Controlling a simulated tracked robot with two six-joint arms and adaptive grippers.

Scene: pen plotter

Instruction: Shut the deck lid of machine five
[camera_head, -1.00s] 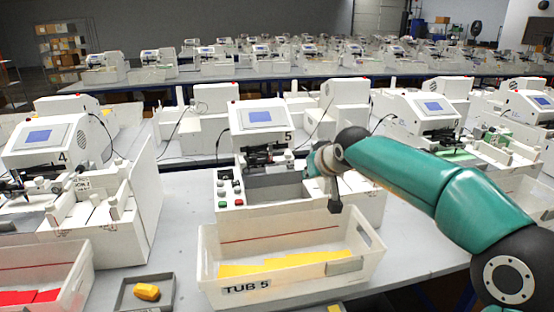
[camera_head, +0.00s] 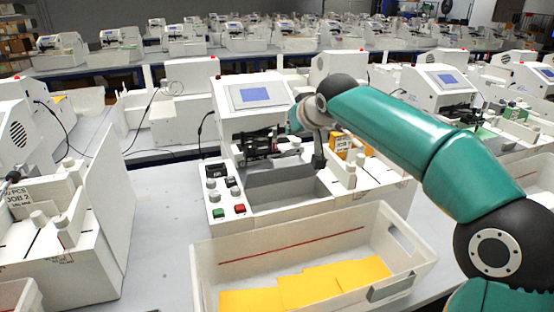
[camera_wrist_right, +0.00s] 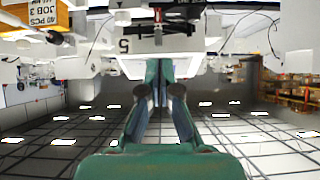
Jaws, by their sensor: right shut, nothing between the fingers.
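Machine five (camera_head: 250,97) stands in the centre, a white unit with a tilted blue screen on its head. Its printed 5 shows upside down in the right wrist view (camera_wrist_right: 125,46). Below the head is a grey recessed deck (camera_head: 280,190), with a button panel at its left. I cannot clearly single out the deck lid. My left gripper is not in view.
A white tub (camera_head: 220,262) with yellow sheets stands in front of machine five. An orange block with a job label (camera_head: 343,142) sits right of my gripper. Another machine (camera_head: 60,215) is at left. Bare table shows between the two machines.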

